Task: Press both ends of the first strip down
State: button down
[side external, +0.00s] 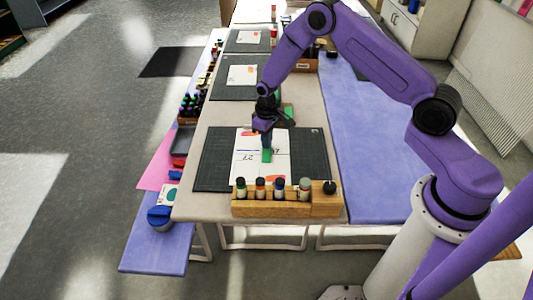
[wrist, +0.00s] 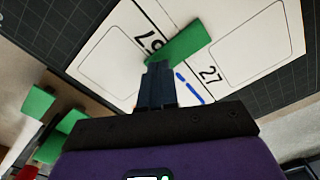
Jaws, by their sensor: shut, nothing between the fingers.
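A green strip (side external: 267,156) lies on a white printed sheet (side external: 246,173), across a line between two panels. The same strip (wrist: 182,41) shows in the wrist view, at a slant beside the printed number 27. My gripper (side external: 266,141) is shut and empty, pointing down at the sheet. In the wrist view my gripper's fingertips (wrist: 157,68) are at the strip's near end and overlap it. I cannot tell whether they touch it. The strip's other end is uncovered.
More green pieces (wrist: 38,103) lie off the mat at left in the wrist view. The sheet rests on a dark cutting mat (side external: 213,160). A wooden rack (side external: 272,208) with several bottles stands at the table's front edge. Further mats with sheets lie behind.

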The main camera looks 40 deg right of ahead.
aim_at(267, 159)
jog(key=shift+f, duration=0.45)
dwell(0.6)
jog(key=shift+r, duration=3.55)
jog(key=s+a+r, duration=0.1)
jog(key=s+a, duration=0.2)
jog(key=shift+s+a+f, duration=0.1)
jog(key=shift+a+f, duration=0.05)
jog(key=shift+f, duration=1.45)
jog(key=shift+s+a+f, duration=0.1)
jog(key=shift+f, duration=1.5)
jog(key=shift+f, duration=0.85)
jog(key=shift+r, duration=0.1)
